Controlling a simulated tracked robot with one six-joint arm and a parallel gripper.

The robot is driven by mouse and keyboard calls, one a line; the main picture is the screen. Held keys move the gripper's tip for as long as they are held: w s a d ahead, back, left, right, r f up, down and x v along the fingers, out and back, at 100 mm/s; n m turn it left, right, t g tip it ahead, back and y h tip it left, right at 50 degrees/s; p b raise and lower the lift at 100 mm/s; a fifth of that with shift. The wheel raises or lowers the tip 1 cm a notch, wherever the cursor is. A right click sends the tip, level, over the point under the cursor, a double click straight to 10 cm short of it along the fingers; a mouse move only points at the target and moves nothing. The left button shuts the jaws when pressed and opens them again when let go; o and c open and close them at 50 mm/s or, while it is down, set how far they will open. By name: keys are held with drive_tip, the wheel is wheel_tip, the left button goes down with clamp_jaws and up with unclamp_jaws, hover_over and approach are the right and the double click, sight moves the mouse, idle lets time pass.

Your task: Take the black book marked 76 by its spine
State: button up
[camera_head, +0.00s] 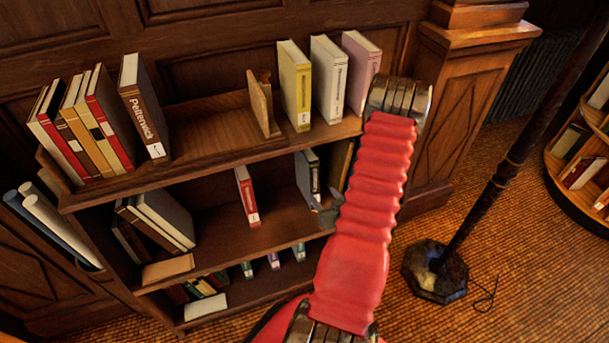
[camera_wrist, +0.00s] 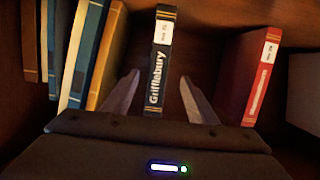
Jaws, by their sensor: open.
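The label's number is too small to read surely. My gripper (camera_wrist: 159,82) is open, one finger on each side of this spine, with visible gaps; contact is not seen. In the head view my gripper (camera_head: 327,208) is at the right part of the middle shelf, by a dark book (camera_head: 314,168) that looks like the same one. My arm hides part of that shelf.
A red book (camera_wrist: 262,78) stands right of the black one in the wrist view; it also shows in the head view (camera_head: 247,196). Tan (camera_wrist: 107,55) and blue books stand close on the left. The upper shelf board (camera_head: 215,155) lies above my gripper.

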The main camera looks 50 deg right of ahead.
sight(315, 185)
drive_tip(key=x, duration=0.8)
drive_tip(key=shift+f, duration=0.1)
drive_tip(key=shift+w+d+f, duration=0.1)
drive_tip(key=shift+w, duration=0.2)
drive_tip(key=x, duration=0.5)
drive_tip(key=shift+d, duration=0.1)
idle(0.6)
clamp_jaws()
idle(0.5)
